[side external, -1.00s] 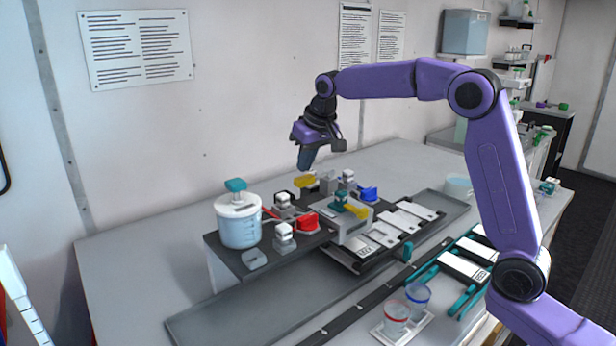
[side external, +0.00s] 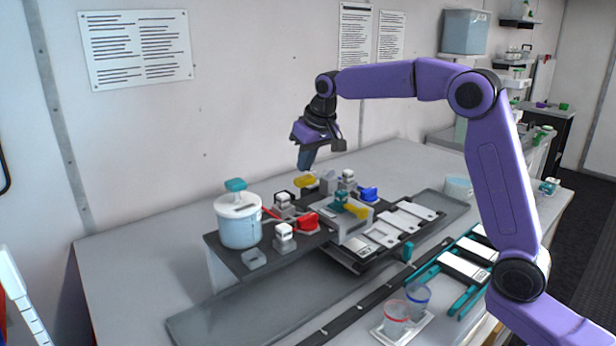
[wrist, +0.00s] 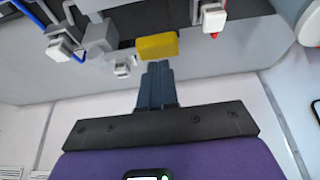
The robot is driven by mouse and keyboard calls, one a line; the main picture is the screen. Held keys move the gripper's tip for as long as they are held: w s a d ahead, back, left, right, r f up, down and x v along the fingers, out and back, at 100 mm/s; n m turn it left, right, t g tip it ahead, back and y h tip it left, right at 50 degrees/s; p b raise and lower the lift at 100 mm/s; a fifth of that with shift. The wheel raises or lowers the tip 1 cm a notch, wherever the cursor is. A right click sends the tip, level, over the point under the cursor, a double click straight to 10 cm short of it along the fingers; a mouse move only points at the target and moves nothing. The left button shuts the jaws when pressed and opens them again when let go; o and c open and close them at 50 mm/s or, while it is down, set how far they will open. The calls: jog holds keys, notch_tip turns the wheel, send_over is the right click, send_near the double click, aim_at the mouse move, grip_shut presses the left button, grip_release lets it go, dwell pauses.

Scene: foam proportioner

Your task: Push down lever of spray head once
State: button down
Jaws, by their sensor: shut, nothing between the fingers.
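A yellow lever-like block (side external: 305,181) stands at the far edge of the dark raised platform; it also shows in the wrist view (wrist: 157,46), just past my fingertips. A second yellow piece (side external: 357,211) sits beside a teal knob on the grey block nearer the front. I cannot tell for sure which yellow piece is the spray head's lever. My gripper (side external: 304,168) points down, shut and empty, just above the far yellow piece. In the wrist view its closed fingers (wrist: 158,66) end close to that piece; contact cannot be told.
A white tub with a teal knob (side external: 239,222) stands left on the platform (side external: 225,250). Red (side external: 306,221) and blue (side external: 368,194) valve pieces and white-capped fittings (side external: 284,239) crowd around. Two cups (side external: 396,318) stand in front. The table behind is clear.

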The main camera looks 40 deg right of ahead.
aim_at(305, 178)
jog(key=shift+f, duration=0.15)
dwell(0.3)
jog(key=shift+f, duration=1.75)
jog(key=shift+r, duration=4.05)
